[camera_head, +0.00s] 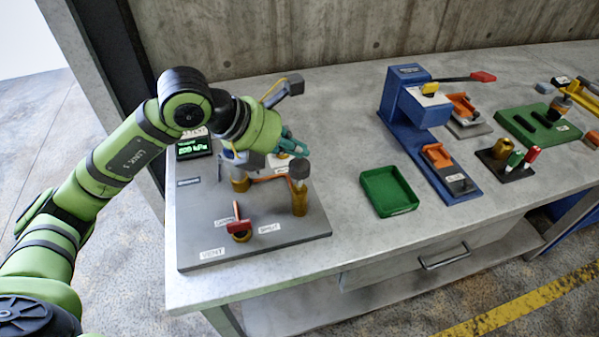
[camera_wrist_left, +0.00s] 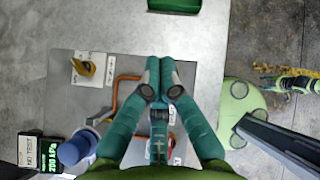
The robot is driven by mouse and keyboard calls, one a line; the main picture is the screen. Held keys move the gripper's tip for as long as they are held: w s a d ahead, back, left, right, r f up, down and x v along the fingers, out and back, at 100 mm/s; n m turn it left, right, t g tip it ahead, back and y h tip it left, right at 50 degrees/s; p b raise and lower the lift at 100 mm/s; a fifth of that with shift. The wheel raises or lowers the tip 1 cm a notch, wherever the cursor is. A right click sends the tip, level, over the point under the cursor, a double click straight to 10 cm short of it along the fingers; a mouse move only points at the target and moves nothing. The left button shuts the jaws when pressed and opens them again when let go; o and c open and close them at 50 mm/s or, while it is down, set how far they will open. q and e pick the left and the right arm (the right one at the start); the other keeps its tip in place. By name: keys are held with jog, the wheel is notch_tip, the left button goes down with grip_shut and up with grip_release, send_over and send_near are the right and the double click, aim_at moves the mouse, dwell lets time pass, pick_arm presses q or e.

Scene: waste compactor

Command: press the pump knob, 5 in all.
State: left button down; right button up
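The pump knob (camera_head: 299,169) appears to be the dark grey round cap on a brass post at the right of the grey panel (camera_head: 205,225). My left gripper (camera_head: 303,150) is just above and behind this knob in the head view. Whether it touches the knob cannot be told. In the left wrist view my left gripper (camera_wrist_left: 160,75) has its teal fingers brought together, with nothing visible between the tips. The knob is not clearly visible there. A lit display (camera_head: 193,147) shows a pressure that looks near 200 kPa.
A red-handled valve (camera_head: 238,226) stands at the panel's front, with labels around it. A blue round cap (camera_wrist_left: 68,154) lies left of the fingers in the wrist view. A green tray (camera_head: 389,191) and a blue press (camera_head: 402,98) stand to the right. Bare bench separates panel and tray.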

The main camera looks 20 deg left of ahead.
aim_at(293, 168)
pick_arm(q)
jog(key=shift+f, duration=0.15)
pick_arm(e)
jog(key=shift+w+a+f, duration=0.1)
jog(key=shift+a+f, duration=0.1)
jog(key=shift+a, duration=0.4)
jog(key=shift+d, duration=0.4)
pick_arm(q)
jog(key=shift+f, duration=0.15)
pick_arm(e)
jog(key=shift+f, duration=0.15)
pick_arm(q)
jog(key=shift+f+b, duration=0.3)
jog(key=shift+b, duration=0.25)
pick_arm(e)
jog(key=shift+f, duration=0.45)
pick_arm(q)
jog(key=shift+f+b, duration=0.25)
jog(key=shift+b, duration=0.05)
pick_arm(e)
jog(key=shift+f, duration=0.25)
